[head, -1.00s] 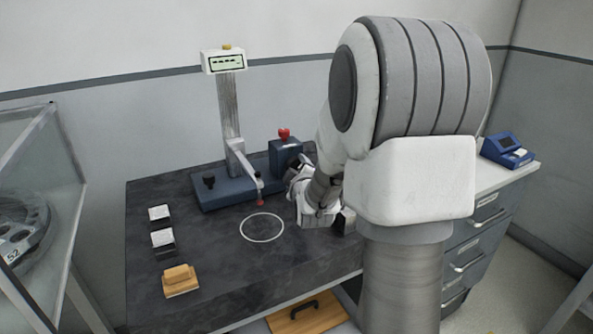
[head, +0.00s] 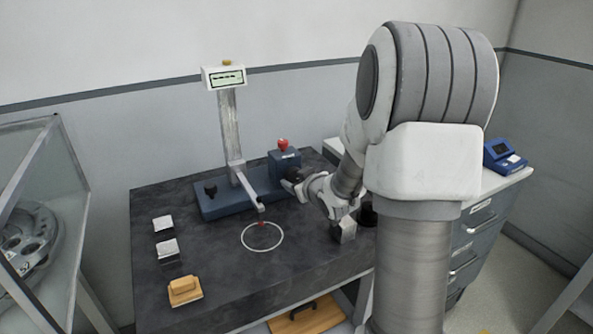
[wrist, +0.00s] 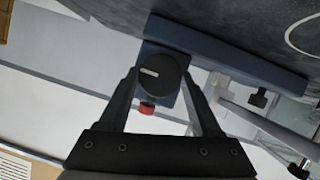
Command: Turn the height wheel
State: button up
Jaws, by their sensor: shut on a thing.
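The height gauge stands on the dark stone table, with a blue base (head: 225,203), a grey column and a display on top. The height wheel (wrist: 162,73) is a round black knob with a white mark, on the face of the blue box (head: 284,163) with a red knob on top. My gripper (head: 290,184) is shut on the wheel's sides. In the head view my fingers mostly hide the wheel.
A red-tipped probe (head: 261,222) hangs over a white ring (head: 262,236) on the table. Two small blocks (head: 167,249) and a wooden piece (head: 184,290) lie at left. A grey block (head: 344,230) stands near my wrist. A glass case is at far left.

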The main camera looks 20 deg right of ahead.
jog(key=shift+m+y+p, duration=0.3)
jog(key=shift+m+p, duration=0.2)
jog(key=shift+p, duration=0.05)
jog(key=o, duration=1.4)
jog(key=shift+c, duration=0.2)
